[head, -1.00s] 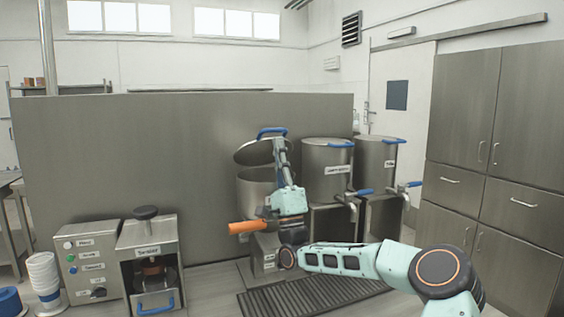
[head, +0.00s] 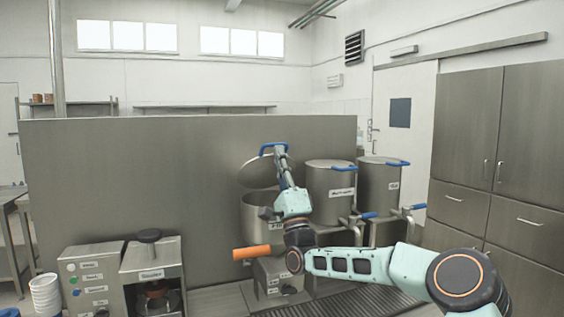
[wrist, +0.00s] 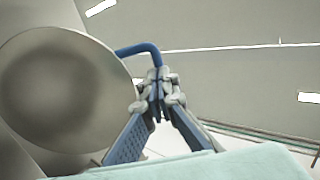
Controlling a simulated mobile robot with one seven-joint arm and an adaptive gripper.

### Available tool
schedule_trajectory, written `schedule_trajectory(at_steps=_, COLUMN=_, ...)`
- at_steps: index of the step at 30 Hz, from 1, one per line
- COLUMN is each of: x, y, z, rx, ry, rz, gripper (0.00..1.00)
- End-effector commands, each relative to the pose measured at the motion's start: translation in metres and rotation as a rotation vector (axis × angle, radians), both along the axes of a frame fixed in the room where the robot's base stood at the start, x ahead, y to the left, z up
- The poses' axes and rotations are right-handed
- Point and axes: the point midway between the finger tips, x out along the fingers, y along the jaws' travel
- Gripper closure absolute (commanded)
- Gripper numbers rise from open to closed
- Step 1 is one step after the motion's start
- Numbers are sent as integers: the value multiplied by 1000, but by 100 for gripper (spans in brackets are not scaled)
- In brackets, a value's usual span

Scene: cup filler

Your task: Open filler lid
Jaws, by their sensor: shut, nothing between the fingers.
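The filler (head: 256,212) is a steel pot at the left of a row of similar pots in the head view. Its round steel lid (head: 258,172) stands tilted up, open, above the pot's rim; its underside fills the left of the wrist view (wrist: 65,90). A blue handle (head: 267,148) sits at the lid's upper edge and bends down to my fingertips in the wrist view (wrist: 140,48). My gripper (wrist: 157,92) is shut at the end of this handle, with no clear grip on it. Its fingertips partly hide the handle's end.
Two closed steel pots with blue handles, one of them the middle pot (head: 331,188), stand close on the right. A labelled control box (head: 92,280) and a press-like machine (head: 152,265) stand at the lower left, beside stacked white cups (head: 45,292). A steel partition (head: 150,180) is behind.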

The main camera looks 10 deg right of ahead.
Motion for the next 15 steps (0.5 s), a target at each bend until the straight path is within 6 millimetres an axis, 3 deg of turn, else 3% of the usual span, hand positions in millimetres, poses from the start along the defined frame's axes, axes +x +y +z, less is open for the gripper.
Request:
schedule_trajectory(at_steps=1, x=4, y=2, z=16, rx=-11, ry=34, rz=-1, gripper=100)
schedule_trajectory(at_steps=6, x=27, y=6, z=40, rx=-38, ry=179, rz=0, gripper=100)
schedule_trajectory(at_steps=15, x=69, y=15, z=66, rx=-82, ry=411, rz=1, gripper=100)
